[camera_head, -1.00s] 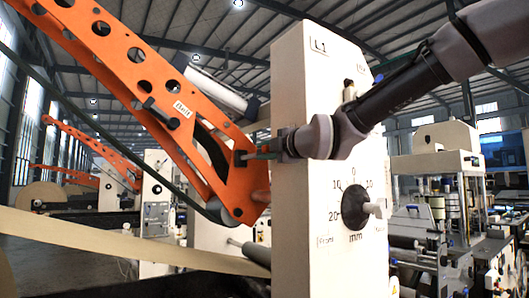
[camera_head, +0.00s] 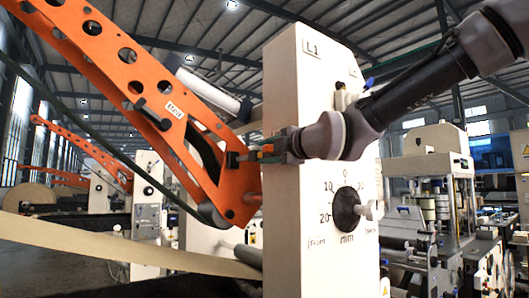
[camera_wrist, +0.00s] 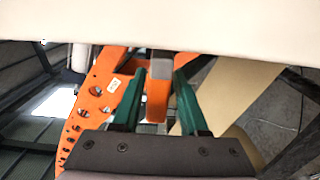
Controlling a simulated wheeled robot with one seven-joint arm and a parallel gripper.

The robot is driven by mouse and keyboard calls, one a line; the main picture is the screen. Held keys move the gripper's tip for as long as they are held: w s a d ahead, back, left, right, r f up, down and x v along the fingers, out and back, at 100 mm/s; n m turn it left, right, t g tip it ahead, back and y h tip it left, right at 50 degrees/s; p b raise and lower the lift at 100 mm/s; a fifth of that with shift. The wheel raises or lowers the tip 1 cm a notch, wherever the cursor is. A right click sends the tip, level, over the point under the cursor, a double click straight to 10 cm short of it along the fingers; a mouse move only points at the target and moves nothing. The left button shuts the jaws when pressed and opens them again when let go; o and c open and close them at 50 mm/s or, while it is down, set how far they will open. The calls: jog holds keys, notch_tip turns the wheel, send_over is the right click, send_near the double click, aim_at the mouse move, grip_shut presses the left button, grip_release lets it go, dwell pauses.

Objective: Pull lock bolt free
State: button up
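My gripper (camera_head: 258,153) is at the lower end of the orange perforated arm (camera_head: 118,72), left of the white L1 post (camera_head: 299,207). In the wrist view, an orange piece with a grey end (camera_wrist: 157,98) stands between the two green fingers of my gripper (camera_wrist: 159,80). It seems to be the lock bolt's handle. Narrow gaps show on both sides of it, so the fingers look open around it. Whether the tips touch the grey end is hard to see.
The white post carries a black dial knob (camera_head: 346,209) with a millimetre scale. A brown paper web (camera_head: 120,245) runs below the orange arm. In the wrist view a pale surface (camera_wrist: 160,25) covers the top. Other machinery (camera_head: 425,190) stands at the right.

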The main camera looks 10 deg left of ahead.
dwell(0.3)
jog(key=v, duration=1)
jog(key=shift+s+d, duration=0.25)
jog(key=shift+d, duration=0.05)
jog(key=shift+w, duration=0.1)
